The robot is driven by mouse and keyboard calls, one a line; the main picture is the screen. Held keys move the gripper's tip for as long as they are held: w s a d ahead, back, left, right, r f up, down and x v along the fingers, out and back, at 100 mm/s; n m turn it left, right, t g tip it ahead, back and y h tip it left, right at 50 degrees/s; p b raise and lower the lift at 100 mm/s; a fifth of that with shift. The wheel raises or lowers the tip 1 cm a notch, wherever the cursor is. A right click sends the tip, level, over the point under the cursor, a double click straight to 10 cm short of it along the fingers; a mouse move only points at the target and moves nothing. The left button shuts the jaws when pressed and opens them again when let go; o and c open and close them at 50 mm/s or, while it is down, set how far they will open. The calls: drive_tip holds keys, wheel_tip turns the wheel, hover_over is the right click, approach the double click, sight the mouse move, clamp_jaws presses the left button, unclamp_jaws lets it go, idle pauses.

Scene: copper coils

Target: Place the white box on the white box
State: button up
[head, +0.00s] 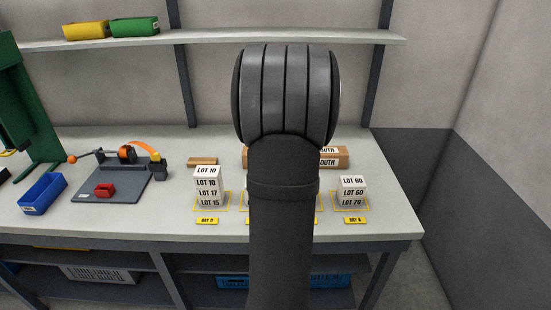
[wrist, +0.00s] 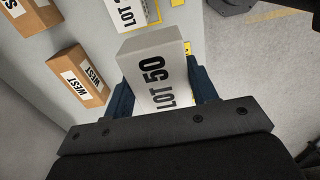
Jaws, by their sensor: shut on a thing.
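My gripper (wrist: 163,84) is shut on a white box (wrist: 152,72) marked LOT 50, with one dark blue finger on each side of it. Another white box (wrist: 131,14) with a LOT label shows beyond it at the top of the wrist view, partly cut off. In the head view a stack of white boxes (head: 208,187) stands left of my arm, LOT 10 on top. A shorter stack of white boxes (head: 352,191), LOT 60 on top, stands right of it. My arm hides the gripper, the held box and the bench between the stacks.
Brown cartons lie behind the stacks; one marked WEST (wrist: 76,76) shows in the wrist view. Yellow outlines and bay labels (head: 208,221) mark the bench (head: 185,227). A grey fixture plate (head: 122,187) and blue bin (head: 43,194) stand left. A shelf (head: 215,38) runs above.

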drive_tip(key=shift+s+d+r, duration=0.2)
drive_tip(key=shift+d+r, duration=0.1)
drive_tip(key=shift+d, duration=0.25)
drive_tip(key=s+d, duration=0.2)
drive_tip(key=d, duration=1.2)
drive_tip(key=s+d, duration=0.2)
drive_tip(key=d, duration=1.2)
hover_over(353, 181)
wheel_tip(353, 181, down, 7)
drive_tip(key=shift+d+r, duration=0.1)
drive_tip(key=shift+r, duration=0.1)
drive_tip(key=shift+w+f, duration=0.15)
drive_tip(key=shift+f, duration=1.95)
drive_tip(key=shift+f, duration=0.1)
drive_tip(key=o, duration=1.1)
drive_tip(key=shift+c, duration=0.2)
